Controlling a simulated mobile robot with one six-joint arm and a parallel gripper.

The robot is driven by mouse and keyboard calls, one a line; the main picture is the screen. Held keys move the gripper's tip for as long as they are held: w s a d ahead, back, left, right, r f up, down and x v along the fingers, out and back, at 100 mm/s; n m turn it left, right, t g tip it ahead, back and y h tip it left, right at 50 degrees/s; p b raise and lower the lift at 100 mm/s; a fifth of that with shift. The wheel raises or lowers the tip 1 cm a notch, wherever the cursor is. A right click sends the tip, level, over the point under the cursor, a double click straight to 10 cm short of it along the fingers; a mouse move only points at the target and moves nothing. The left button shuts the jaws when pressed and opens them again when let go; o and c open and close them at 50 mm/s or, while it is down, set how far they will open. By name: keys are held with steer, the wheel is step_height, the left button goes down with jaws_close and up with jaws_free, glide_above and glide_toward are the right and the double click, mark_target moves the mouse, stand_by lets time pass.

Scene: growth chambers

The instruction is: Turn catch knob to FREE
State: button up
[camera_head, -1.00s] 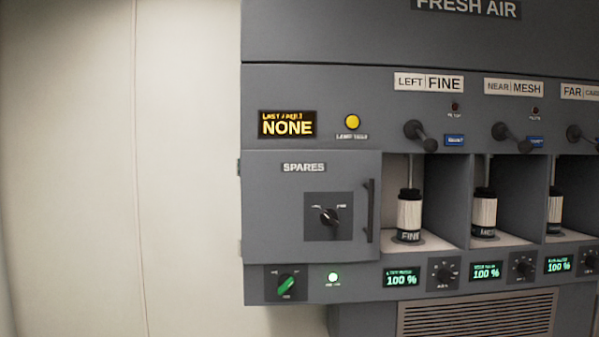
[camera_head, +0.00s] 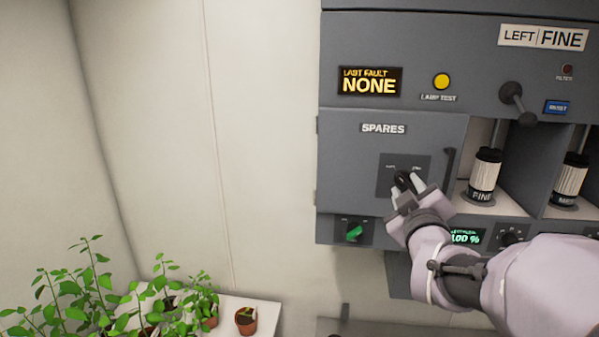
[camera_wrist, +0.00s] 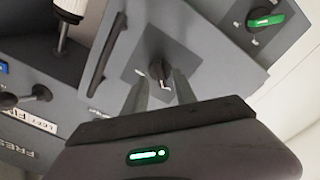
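The catch knob (camera_head: 403,179) is a small black knob on a dark square plate on the grey SPARES door (camera_head: 345,160). Two small labels sit above it, too small to read. In the wrist view the knob (camera_wrist: 158,69) shows between my fingertips. My gripper (camera_head: 405,186) is open, with one finger on each side of the knob. I cannot tell whether either finger touches it. In the wrist view my gripper (camera_wrist: 160,80) also shows a clear gap between its fingers. The fingers partly hide the knob in the head view, so its pointer direction is unclear there.
A black door handle (camera_head: 449,174) stands just right of the knob. A green rotary knob (camera_head: 354,233) is below the door. Filter cartridges (camera_head: 485,176) stand in open bays to the right. Potted plants (camera_head: 246,320) stand on a shelf at lower left.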

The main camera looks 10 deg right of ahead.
steer(key=shift+w+d, duration=0.15)
steer(key=shift+w, duration=0.55)
steer(key=shift+s, duration=0.1)
steer(key=shift+c, duration=0.2)
jaws_close()
